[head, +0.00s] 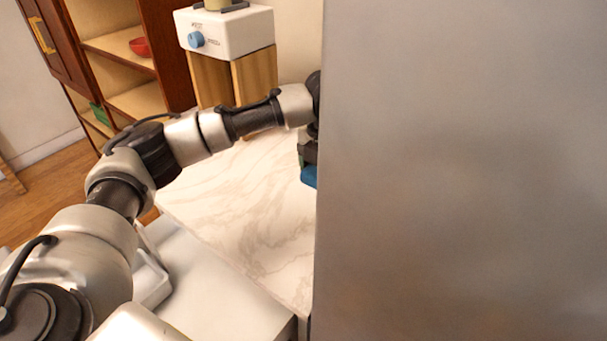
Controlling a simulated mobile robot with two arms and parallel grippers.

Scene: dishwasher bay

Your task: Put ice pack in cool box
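My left arm reaches in from the left over a marble-patterned counter (240,205). Its wrist ends at the edge of a large grey panel. Only a dark part of my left gripper (308,150) shows there, and its fingers are mostly hidden. A small blue thing (309,176) shows just below the gripper at the panel's edge; it may be the ice pack, but most of it is hidden. I cannot tell whether the gripper holds it. No cool box can be made out. My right gripper is not in view.
The plain grey panel (460,170) fills the right half and blocks the view behind it. A white appliance with a blue knob (225,32) stands at the back. A wooden shelf unit (125,65) with a red bowl (140,47) is at back left. The visible counter is clear.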

